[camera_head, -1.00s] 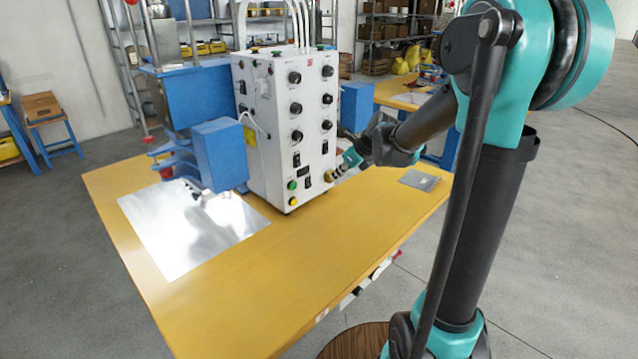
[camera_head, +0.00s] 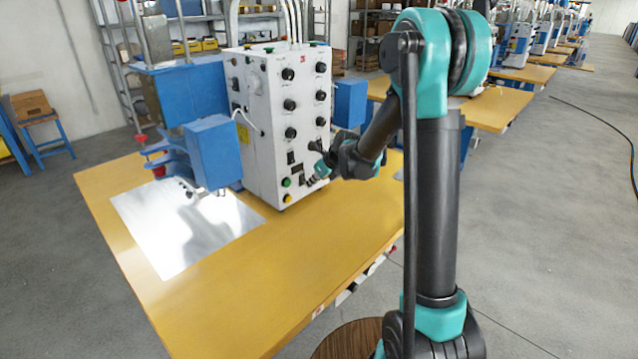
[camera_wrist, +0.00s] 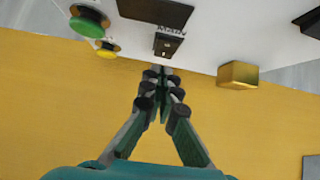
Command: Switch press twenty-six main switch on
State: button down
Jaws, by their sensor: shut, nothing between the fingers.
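The white control box (camera_head: 262,125) of the press stands on the yellow table. Its small black main switch (camera_wrist: 167,44), under the word MAIN, sits low on the panel in the wrist view; its rocker position is too small to tell. My gripper (camera_wrist: 162,72) is shut and empty, its fingertips just below the switch in the picture; I cannot tell whether they touch it. In the head view my gripper (camera_head: 313,178) is at the lower right part of the panel.
A green button (camera_wrist: 88,20) and a yellow button (camera_wrist: 107,49) lie left of the switch, and a brass-coloured block (camera_wrist: 238,75) lies right. The blue press head (camera_head: 213,152) stands left of the box. The front of the yellow table (camera_head: 270,265) is clear.

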jog(key=shift+w+a+f, duration=0.1)
jog(key=shift+w+a, duration=0.3)
jog(key=shift+w, duration=0.05)
jog(key=shift+w+a+f+t, duration=0.1)
jog(key=shift+w+a+t, duration=0.05)
jog(key=shift+t, duration=0.15)
dwell(0.3)
jog(key=shift+r, duration=0.85)
